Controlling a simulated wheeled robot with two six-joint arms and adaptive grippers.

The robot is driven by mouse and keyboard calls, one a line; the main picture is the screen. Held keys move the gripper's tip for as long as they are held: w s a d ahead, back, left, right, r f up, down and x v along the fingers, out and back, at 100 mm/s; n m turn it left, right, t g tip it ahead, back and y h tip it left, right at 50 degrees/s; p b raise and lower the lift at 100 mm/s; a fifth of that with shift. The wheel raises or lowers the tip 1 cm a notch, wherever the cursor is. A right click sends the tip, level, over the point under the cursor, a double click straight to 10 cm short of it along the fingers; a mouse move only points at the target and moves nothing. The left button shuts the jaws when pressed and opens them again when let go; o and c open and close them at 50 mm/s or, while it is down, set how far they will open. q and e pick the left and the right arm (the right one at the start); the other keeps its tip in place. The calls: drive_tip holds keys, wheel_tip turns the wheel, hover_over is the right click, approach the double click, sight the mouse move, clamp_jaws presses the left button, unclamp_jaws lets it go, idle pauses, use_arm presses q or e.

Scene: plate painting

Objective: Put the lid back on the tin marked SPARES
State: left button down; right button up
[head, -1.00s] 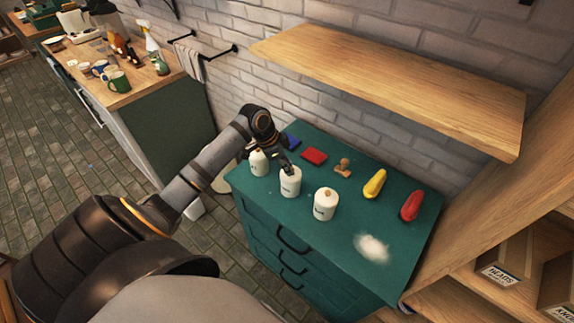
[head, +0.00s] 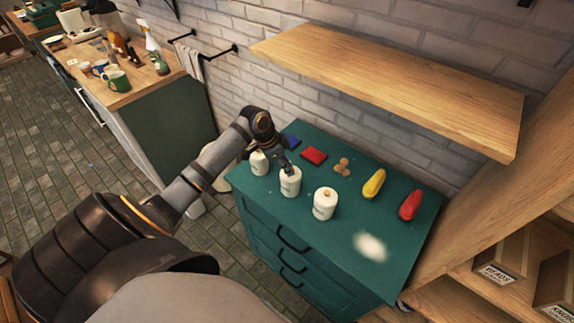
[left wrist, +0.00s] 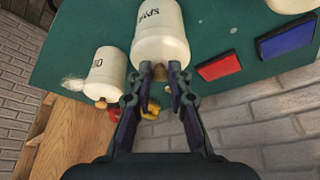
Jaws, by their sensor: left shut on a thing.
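A white tin (head: 290,184) stands upright in the middle of a row of three on the green cabinet top. In the left wrist view this tin (left wrist: 160,38) has a partly readable, upside-down label that seems to begin "SPA". My left gripper (left wrist: 160,76) is shut on the small brown knob (left wrist: 160,72) of its lid. The lid sits at the tin's top; I cannot tell whether it is fully seated. In the head view my left gripper (head: 287,170) is over that tin, partly hiding its top. My right gripper is not in view.
Similar white tins stand to the left (head: 258,163) and right (head: 324,205). Blue (head: 291,140) and red (head: 314,156) flat things, small brown pieces (head: 342,166), and yellow (head: 374,184) and red (head: 411,205) long things lie behind. A white patch (head: 370,246) marks the front right. A wooden shelf (head: 400,85) overhangs.

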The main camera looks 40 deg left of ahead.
use_arm(q)
drive_tip(key=shift+p, duration=0.35)
idle(0.3)
idle(0.4)
drive_tip(key=c, duration=0.7)
unclamp_jaws()
wheel_tip(320, 180, up, 5)
drive_tip(key=p, duration=0.5)
drive_tip(key=shift+r, duration=0.15)
drive_tip(key=shift+r+p, duration=0.8)
drive_tip(key=shift+p, duration=0.2)
